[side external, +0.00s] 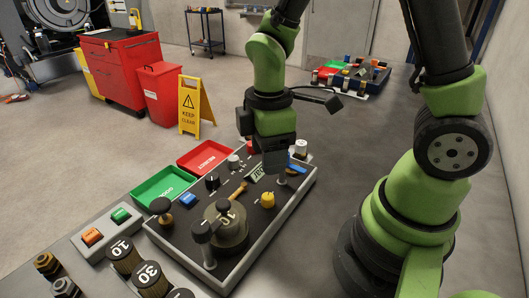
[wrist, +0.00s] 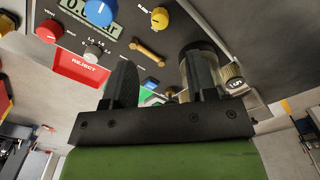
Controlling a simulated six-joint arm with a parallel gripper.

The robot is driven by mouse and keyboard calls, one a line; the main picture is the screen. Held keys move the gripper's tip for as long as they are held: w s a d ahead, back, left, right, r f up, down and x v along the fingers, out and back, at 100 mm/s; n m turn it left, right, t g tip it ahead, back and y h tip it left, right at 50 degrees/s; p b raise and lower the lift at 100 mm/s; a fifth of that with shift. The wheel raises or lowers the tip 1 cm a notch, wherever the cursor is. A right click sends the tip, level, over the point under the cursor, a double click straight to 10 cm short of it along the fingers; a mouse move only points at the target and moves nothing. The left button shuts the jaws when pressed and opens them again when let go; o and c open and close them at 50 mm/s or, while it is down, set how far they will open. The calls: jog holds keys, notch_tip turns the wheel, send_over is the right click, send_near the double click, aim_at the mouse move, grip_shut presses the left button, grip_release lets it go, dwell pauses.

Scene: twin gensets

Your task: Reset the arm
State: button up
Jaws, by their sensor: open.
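My gripper (side external: 275,160) hangs over the far end of the dark control panel (side external: 262,222) in the side view, close to the display (side external: 257,172) and a blue knob. In the wrist view my gripper's two dark fingers (wrist: 160,78) stand well apart with nothing held between them. A yellow knob (wrist: 160,17), a brown wrench-shaped piece (wrist: 147,48) and a blue knob (wrist: 99,12) show beyond the fingers. The fingertips hide part of the panel's far end in the side view. I cannot tell how high they are above it.
A green tray (side external: 163,188) and a red reject tray (side external: 208,157) lie along the panel's left side. A large round weight (side external: 226,225) and a lever (side external: 204,240) rise from the near end. Black cylinders (side external: 123,257) stand at lower left. Open floor lies beyond.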

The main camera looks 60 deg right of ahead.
jog(key=s+r+m+t+y, duration=0.1)
jog(key=s+r+m+t, duration=0.2)
jog(key=r+m, duration=0.4)
jog(key=s+r+m+t+y, duration=0.1)
jog(key=s+r+m+t, duration=0.3)
jog(key=r, duration=0.5)
jog(key=s+m, duration=0.2)
jog(key=m, duration=0.1)
jog(key=shift+a+r, duration=0.15)
jog(key=shift+a, duration=0.1)
